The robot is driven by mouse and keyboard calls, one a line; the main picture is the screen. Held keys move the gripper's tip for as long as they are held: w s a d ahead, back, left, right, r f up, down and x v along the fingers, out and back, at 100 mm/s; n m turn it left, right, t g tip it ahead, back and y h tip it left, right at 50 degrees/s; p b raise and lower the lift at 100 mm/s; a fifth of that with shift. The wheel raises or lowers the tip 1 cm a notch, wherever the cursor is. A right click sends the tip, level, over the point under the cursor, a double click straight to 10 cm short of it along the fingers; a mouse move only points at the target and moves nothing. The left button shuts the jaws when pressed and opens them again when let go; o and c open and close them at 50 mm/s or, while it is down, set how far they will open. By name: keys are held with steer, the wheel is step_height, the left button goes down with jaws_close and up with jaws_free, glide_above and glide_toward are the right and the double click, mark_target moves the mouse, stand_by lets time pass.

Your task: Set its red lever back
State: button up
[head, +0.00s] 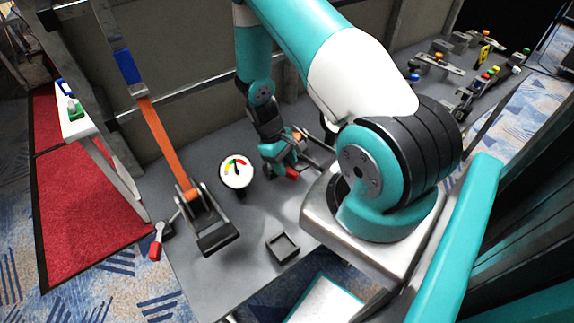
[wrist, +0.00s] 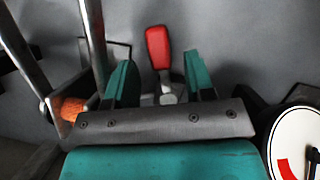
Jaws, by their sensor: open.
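A red-handled lever (wrist: 158,47) stands between the two teal fingers of my gripper (wrist: 160,75) in the wrist view, its red end reaching past the fingertips. The fingers are open, with a gap visible on both sides of the lever. In the head view my gripper (head: 284,160) points down at the table beside the same lever's red handle (head: 292,173); its lower part is hidden. A second red-handled lever (head: 155,247) hangs at the table's left edge, near the orange strap's clamp (head: 212,236).
A round gauge (head: 236,172) stands left of my gripper and shows at the right in the wrist view (wrist: 295,140). Metal bars (wrist: 93,40) and an orange piece (wrist: 70,108) are close to the left finger. A small square tray (head: 283,247) sits at the front.

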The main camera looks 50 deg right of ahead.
steer(key=shift+x, duration=0.9)
steer(key=shift+c, duration=0.2)
jaws_close()
